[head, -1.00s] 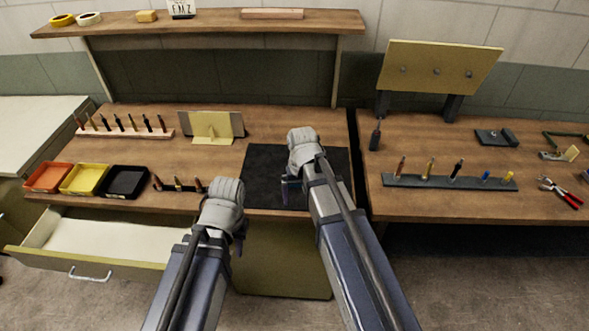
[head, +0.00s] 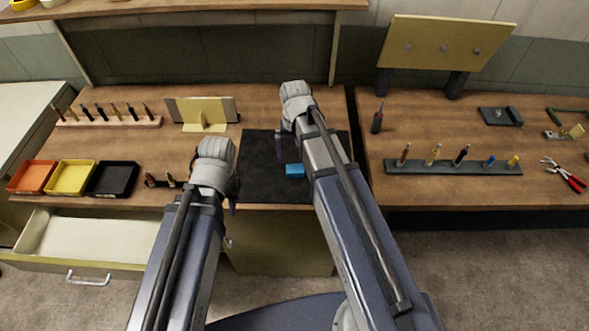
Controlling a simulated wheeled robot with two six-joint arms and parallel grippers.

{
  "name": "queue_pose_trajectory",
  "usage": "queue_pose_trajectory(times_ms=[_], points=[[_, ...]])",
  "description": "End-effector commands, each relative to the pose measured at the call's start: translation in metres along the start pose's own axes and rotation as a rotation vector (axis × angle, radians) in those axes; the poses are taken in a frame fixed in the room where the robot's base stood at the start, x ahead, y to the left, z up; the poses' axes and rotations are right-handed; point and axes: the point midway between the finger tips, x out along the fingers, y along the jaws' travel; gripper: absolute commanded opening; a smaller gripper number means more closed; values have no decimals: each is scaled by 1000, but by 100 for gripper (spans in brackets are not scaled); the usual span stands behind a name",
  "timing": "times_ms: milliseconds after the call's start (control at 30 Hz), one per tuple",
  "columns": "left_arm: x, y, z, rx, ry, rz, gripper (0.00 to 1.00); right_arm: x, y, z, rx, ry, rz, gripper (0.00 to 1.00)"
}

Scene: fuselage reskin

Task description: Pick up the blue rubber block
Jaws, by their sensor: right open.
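The blue rubber block (head: 294,171) lies on the black mat (head: 262,165) on the left bench, just left of my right forearm. My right gripper (head: 286,126) is over the far part of the mat, beyond the block and apart from it. It is open, its fingers mostly hidden under the wrist. My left gripper (head: 233,203) is at the mat's left front edge, left of the block. Its fingers are mostly hidden behind the wrist, so I cannot tell whether it is open or shut.
Orange, yellow and black trays (head: 112,179) stand at the left above an open drawer (head: 90,238). The right bench holds a tool rack (head: 452,168) and red pliers (head: 563,174). A gap separates the benches.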

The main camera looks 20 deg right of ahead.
Motion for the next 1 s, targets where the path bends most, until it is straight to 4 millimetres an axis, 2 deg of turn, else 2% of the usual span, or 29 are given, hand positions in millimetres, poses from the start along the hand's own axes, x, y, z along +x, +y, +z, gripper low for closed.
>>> queue_pose_trajectory(times_ms=[33, 200, 467, 833, 1000], points=[[8, 1, -1, 0, 0, 0, 27, 8, 0, 0, 0, 0, 0, 100], [23, 2, -2, -1, 0, 0, 27, 23, 0, -1, 0, 0, 0, 100], [26, 2, -2, -1, 0, 0, 27, 26, 0, -1, 0, 0, 0, 100], [67, 6, -4, -1, 0, 0, 27, 68, 1, -5, 0, 0, 0, 100], [75, 7, -5, -1, 0, 0, 27, 76, 1, -5, 0, 0, 0, 100]])
